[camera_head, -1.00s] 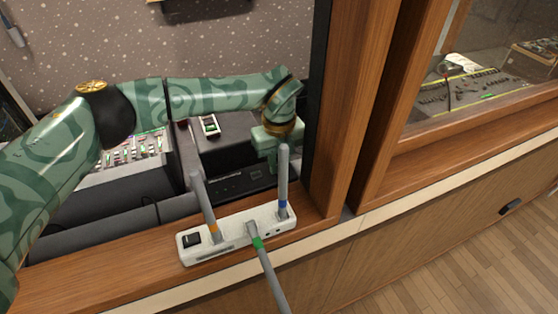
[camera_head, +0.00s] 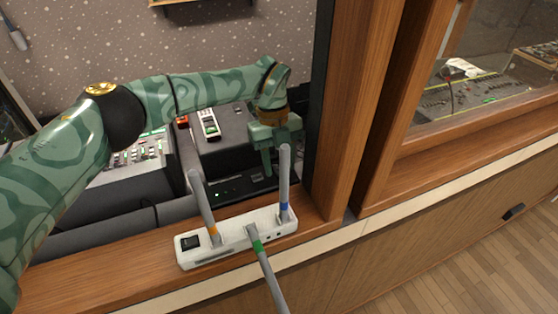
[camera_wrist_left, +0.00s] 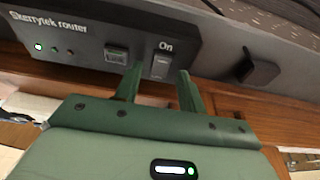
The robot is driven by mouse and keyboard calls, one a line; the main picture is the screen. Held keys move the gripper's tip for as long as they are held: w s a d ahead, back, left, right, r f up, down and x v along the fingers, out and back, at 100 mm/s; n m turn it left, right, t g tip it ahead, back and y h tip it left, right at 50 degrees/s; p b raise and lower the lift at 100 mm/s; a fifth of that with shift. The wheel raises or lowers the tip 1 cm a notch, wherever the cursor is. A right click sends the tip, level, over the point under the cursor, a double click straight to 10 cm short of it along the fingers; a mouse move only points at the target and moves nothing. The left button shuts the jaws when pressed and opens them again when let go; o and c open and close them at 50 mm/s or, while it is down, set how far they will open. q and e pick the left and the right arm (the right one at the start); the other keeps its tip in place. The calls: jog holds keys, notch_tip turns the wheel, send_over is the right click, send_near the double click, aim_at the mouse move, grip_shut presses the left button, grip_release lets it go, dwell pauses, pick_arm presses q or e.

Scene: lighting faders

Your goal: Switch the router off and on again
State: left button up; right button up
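The dark router (camera_head: 228,190) sits behind the wooden ledge. In the left wrist view its front (camera_wrist_left: 75,52) reads "Skerrytek router" and has small green lights at the left, the leftmost brightest. A rocker switch (camera_wrist_left: 162,62) labelled "On" is at its right end, beside a small square socket (camera_wrist_left: 117,54). My left gripper (camera_head: 274,165) points down at the router's right end. In the left wrist view its fingers (camera_wrist_left: 160,76) are apart, one on each side of the switch's lower part, with nothing between them; contact cannot be told. My right gripper is not in view.
A white power strip (camera_head: 235,237) with a black switch and three grey cables, banded orange, green and blue, lies on the ledge (camera_head: 120,278) in front. A wooden post (camera_head: 350,110) stands right of my gripper. A mixing desk (camera_head: 140,155) is at left.

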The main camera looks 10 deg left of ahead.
pick_arm(q)
jog(key=v, duration=1.6)
jog(key=shift+w+r, duration=0.1)
jog(key=shift+r, duration=0.1)
